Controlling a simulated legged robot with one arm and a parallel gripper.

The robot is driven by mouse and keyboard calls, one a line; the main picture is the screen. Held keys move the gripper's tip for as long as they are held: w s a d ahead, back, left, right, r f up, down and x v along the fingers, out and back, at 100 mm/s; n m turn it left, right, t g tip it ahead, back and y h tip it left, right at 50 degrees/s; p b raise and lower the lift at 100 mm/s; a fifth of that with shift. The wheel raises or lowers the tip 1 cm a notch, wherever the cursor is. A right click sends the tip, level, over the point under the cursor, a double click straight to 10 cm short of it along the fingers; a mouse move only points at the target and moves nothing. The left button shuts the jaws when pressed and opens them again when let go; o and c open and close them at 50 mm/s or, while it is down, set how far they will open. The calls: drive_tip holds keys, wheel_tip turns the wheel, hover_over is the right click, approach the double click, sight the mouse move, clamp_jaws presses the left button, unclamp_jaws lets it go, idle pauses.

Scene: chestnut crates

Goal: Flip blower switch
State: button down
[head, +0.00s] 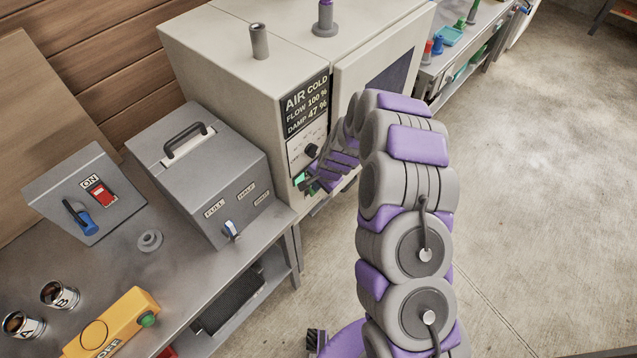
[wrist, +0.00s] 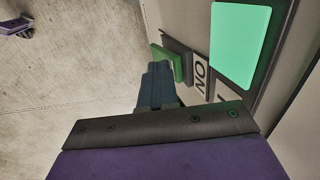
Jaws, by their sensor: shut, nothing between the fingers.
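The beige cabinet (head: 245,90) has a front panel with a dark display reading AIR COLD, FLOW 100 %, DAMP 47 %. My gripper (head: 308,183) is at the lower part of that panel, by a black knob (head: 311,150) and a green lit patch (head: 300,178). In the wrist view my shut fingers (wrist: 157,72) are empty, beside a small green switch piece (wrist: 168,65) in a dark frame. An ON label (wrist: 201,73) and a bright green panel (wrist: 240,45) are to its right. I cannot tell whether the fingers touch the switch. No label naming the blower is readable.
A grey box with a red ON switch (head: 103,194) and blue lever stands at left. A grey handled box (head: 195,160) with a FULL/HALF dial is beside the cabinet. Cans (head: 60,294) and a yellow control box (head: 110,325) are in front. Floor at right is clear.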

drive_tip(key=shift+r, duration=0.1)
drive_tip(key=shift+r+p, duration=0.55)
drive_tip(key=shift+r, duration=0.1)
drive_tip(key=d+p+v, duration=0.1)
drive_tip(key=p+v, duration=0.1)
drive_tip(key=v, duration=0.9)
drive_tip(key=shift+s+d, duration=0.3)
drive_tip(key=shift+d, duration=0.05)
drive_tip(key=shift+a+r, duration=0.1)
